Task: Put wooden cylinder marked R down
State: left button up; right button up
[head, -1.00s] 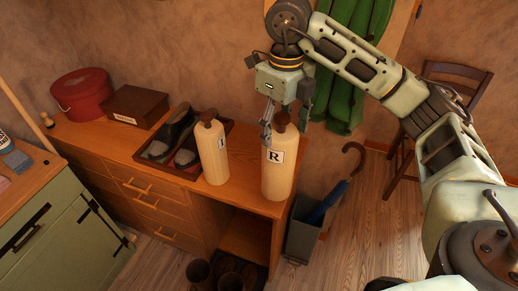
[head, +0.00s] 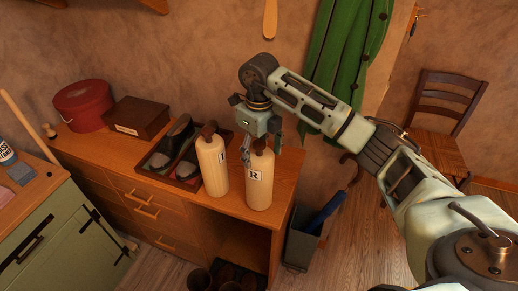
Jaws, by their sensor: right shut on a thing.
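The wooden cylinder marked R (head: 259,186) stands upright at the right end of the wooden cabinet top (head: 120,172). Its label faces me, and its brown knob is partly hidden by my gripper. My right gripper (head: 247,154) reaches down from above and is shut on the cylinder's top. The cylinder's base appears to be at the cabinet top; I cannot tell whether it touches. A second, similar wooden cylinder (head: 213,168) stands just left of it, with a small gap between them. My left gripper is not in view.
A tray with shoes (head: 160,160) lies left of the cylinders. A brown box (head: 137,116) and a red round box (head: 84,105) stand farther left. A bin with a blue umbrella (head: 303,235) stands right of the cabinet. Cabinet top behind the R cylinder is free.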

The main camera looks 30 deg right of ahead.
jog(key=shift+f, duration=0.1)
jog(key=o, duration=1.8)
jog(key=shift+c, duration=0.2)
jog(key=shift+r, duration=0.3)
jog(key=shift+r+b, duration=0.35)
notch_tip(320, 180, up, 10)
jog(key=shift+f+b, duration=0.25)
jog(key=shift+b, duration=0.6)
jog(key=shift+r, duration=0.75)
